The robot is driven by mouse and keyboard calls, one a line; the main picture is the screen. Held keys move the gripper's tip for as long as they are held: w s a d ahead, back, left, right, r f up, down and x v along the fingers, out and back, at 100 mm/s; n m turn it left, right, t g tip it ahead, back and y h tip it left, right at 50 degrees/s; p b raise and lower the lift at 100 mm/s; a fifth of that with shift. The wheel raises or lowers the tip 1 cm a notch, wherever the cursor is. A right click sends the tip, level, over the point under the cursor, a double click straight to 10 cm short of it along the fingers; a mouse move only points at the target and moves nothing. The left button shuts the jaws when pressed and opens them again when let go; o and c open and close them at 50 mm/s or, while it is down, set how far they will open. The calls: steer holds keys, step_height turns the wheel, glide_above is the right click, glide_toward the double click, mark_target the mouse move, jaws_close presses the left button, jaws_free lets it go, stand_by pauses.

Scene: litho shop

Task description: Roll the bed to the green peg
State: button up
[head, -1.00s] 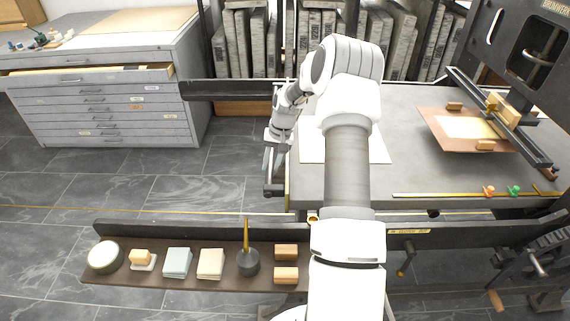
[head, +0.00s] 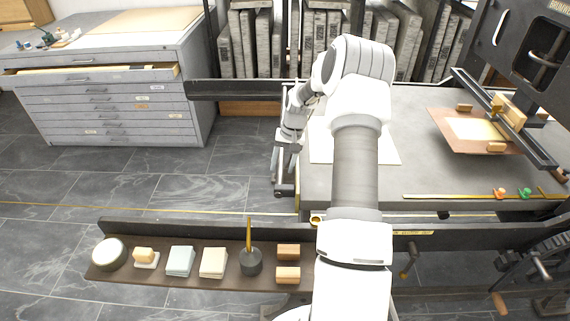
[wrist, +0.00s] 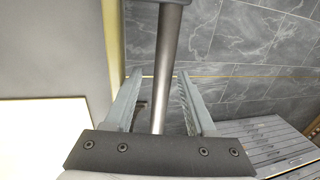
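The press bed (head: 430,180) is a flat grey slab, reaching right under the press frame. A metal bar (wrist: 169,50) runs along its left end. The green peg (head: 525,193) stands at the bed's front right edge, right of an orange peg (head: 500,193), beside a brass strip (head: 445,196). My gripper (head: 285,158) points down at the bed's left end. In the wrist view my gripper (wrist: 158,78) is open, one finger on each side of the bar, with gaps visible on both sides. The fingertips are partly hidden in the head view.
A white sheet (head: 322,148) and a brown board (head: 470,140) lie on the bed. A front shelf (head: 215,252) holds a sponge, blocks and a brush pot. A grey drawer cabinet (head: 120,110) stands at left, one drawer ajar. Floor left of the bed is clear.

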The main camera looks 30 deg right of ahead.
steer(key=shift+s+d, duration=0.1)
steer(key=shift+d, duration=0.15)
steer(key=p+v, duration=0.3)
steer(key=v, duration=1.4)
steer(key=shift+w+a+r, duration=0.25)
steer(key=shift+a, duration=0.1)
